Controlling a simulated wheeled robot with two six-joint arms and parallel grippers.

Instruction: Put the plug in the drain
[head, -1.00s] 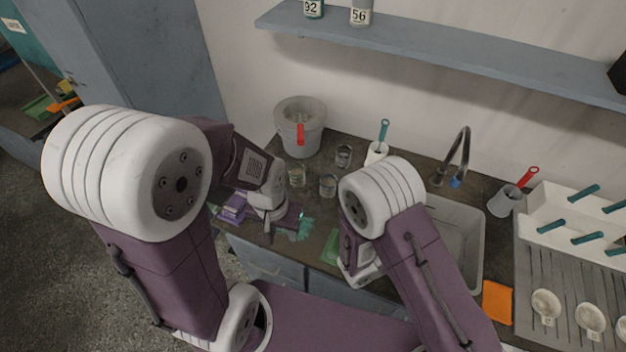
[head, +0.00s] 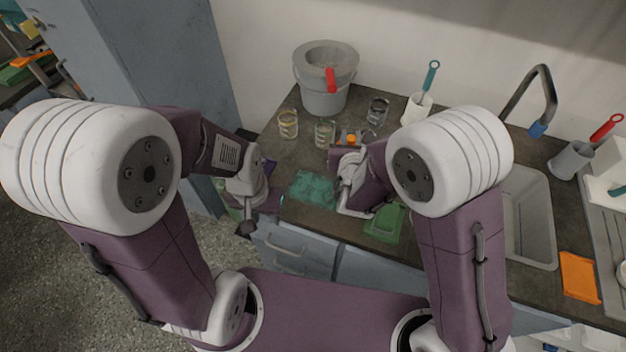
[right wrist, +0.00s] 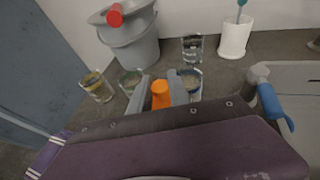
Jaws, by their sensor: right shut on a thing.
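My right gripper (head: 351,139) reaches toward the back of the counter beside the beakers. In the right wrist view, its fingers (right wrist: 161,92) are shut on a small orange piece (right wrist: 160,95), which looks like the plug; the orange (head: 351,138) also shows in the head view. The grey sink (head: 528,215) is to the right of this gripper, partly behind my right arm. The drain is hidden. My left gripper (head: 246,227) points down at the counter's front left edge; its fingers are too unclear to judge.
Several glass beakers (head: 288,124) stand near the right gripper, with a grey bucket (head: 322,98) behind them. A teal cloth (head: 312,189) and a green piece (head: 385,224) lie near the front edge.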

